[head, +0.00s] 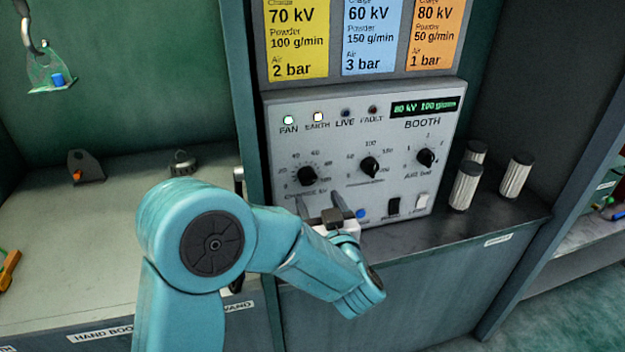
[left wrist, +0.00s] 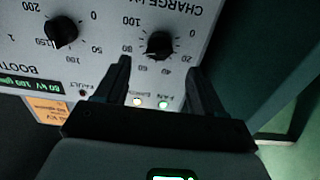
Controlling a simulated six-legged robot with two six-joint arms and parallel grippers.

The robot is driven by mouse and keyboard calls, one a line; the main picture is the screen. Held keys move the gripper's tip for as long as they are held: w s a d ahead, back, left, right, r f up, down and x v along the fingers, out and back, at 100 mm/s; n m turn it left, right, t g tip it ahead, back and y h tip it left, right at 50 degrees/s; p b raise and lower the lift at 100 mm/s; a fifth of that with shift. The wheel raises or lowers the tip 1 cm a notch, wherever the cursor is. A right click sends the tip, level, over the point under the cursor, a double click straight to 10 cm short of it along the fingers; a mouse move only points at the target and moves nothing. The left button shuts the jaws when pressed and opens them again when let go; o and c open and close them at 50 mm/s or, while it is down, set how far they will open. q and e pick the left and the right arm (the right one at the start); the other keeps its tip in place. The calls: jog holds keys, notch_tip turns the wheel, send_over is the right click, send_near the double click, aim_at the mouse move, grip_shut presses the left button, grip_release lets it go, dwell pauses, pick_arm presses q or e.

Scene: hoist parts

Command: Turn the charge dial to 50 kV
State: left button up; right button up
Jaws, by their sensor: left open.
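The charge dial (head: 308,176) is a black knob at the left of the booth panel, ringed by a printed scale. It also shows in the left wrist view (left wrist: 160,43), where the panel appears upside down. Its pointer is too small to read surely. The green display (head: 425,106) reads 80 kV 100 g/min. My left gripper (head: 325,214) is open and empty, just below the charge dial in the head view. In the left wrist view its fingers (left wrist: 159,66) lie either side of the dial's line; contact cannot be told. My right gripper is not in view.
The powder dial (head: 369,165) and air dial (head: 426,157) sit to the right on the panel (head: 270,120). Switches and a blue button (head: 361,213) are below. Several ribbed cylinders (head: 516,177) stand right. Yellow, blue and orange cards (head: 297,40) hang above.

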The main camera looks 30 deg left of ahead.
aim_at(310, 183)
pick_arm(q)
jog(key=p+x, duration=0.1)
jog(key=x, duration=0.5)
jog(key=shift+w+a, duration=0.1)
jog(key=shift+a, duration=0.15)
jog(key=shift+w+a, duration=0.35)
jog(key=shift+w, duration=0.1)
jog(key=c, duration=1.1)
jog(key=shift+o, duration=0.2)
